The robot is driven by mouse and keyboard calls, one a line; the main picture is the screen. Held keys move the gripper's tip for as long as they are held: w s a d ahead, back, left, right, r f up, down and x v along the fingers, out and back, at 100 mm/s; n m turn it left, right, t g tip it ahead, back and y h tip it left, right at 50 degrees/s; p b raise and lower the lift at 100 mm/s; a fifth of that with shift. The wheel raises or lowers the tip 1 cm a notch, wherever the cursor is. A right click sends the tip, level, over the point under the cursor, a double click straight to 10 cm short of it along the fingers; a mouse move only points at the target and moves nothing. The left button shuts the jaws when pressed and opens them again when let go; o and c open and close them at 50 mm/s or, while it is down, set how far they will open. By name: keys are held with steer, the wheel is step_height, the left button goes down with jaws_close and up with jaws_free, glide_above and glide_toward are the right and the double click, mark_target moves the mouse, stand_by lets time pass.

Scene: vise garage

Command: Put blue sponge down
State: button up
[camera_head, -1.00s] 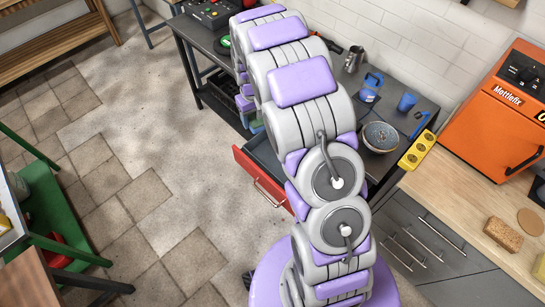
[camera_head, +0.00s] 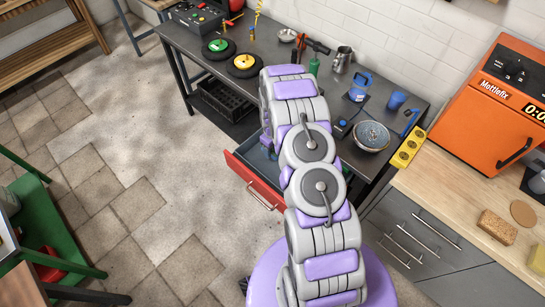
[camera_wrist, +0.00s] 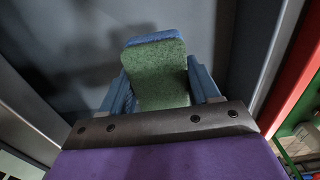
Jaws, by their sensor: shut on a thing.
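The blue sponge (camera_wrist: 155,76) shows its green scouring face and a blue edge at the top in the wrist view. My gripper (camera_wrist: 160,88) is shut on it, with a blue finger at each side. Grey walls and a grey floor surround the sponge, and a red panel (camera_wrist: 285,65) is at the right. This looks like the open drawer (camera_head: 252,181) with the red front in the head view. My arm hides the gripper and sponge there. I cannot tell whether the sponge touches the drawer floor.
The dark workbench (camera_head: 190,38) above holds green and yellow discs, a metal jug (camera_head: 343,59), a blue cup (camera_head: 396,99) and a round grey-topped item (camera_head: 371,136). A black crate (camera_head: 222,98) sits on the lower shelf. An orange oven (camera_head: 500,105) stands right. Floor left of the drawer is clear.

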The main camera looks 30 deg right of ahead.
mark_target(273, 157)
steer(key=shift+f+b, duration=0.35)
steer(key=shift+f, duration=2.65)
steer(key=shift+s+f, duration=0.1)
steer(key=shift+f, duration=0.2)
